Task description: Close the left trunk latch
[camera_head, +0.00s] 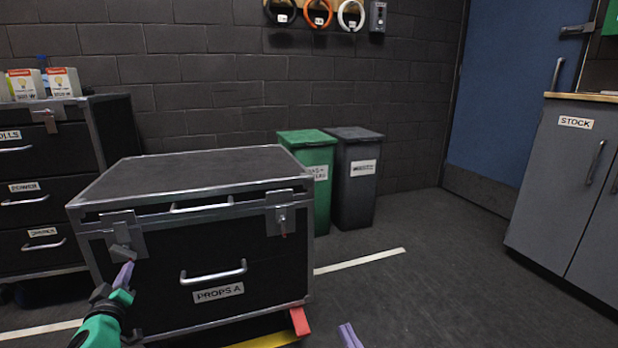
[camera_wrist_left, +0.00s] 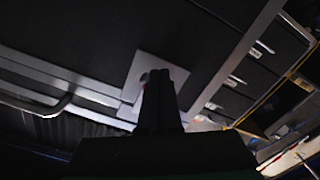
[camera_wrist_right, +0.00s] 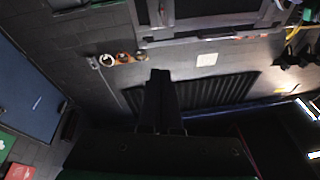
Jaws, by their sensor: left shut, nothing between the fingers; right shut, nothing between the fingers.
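The black trunk (camera_head: 190,250) with metal edges and a "PROPS A" label stands in front of me. Its lid looks lowered, with a dark gap under the rim. The left trunk latch (camera_head: 124,238) is a metal plate with a grey piece at its lower end. In the left wrist view the latch plate (camera_wrist_left: 142,75) shows partly behind my fingers. My left gripper (camera_head: 126,274) is shut and empty, just below the latch; I cannot tell if it touches. The right latch (camera_head: 283,218) has a reddish tip hanging down. My right gripper (camera_head: 350,336) is shut and empty at the bottom edge.
A drawer cabinet (camera_head: 45,185) stands close on the left. Green (camera_head: 312,155) and dark grey (camera_head: 357,190) bins stand behind the trunk. A grey stock cabinet (camera_head: 560,190) is at the right. The floor between trunk and stock cabinet is clear.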

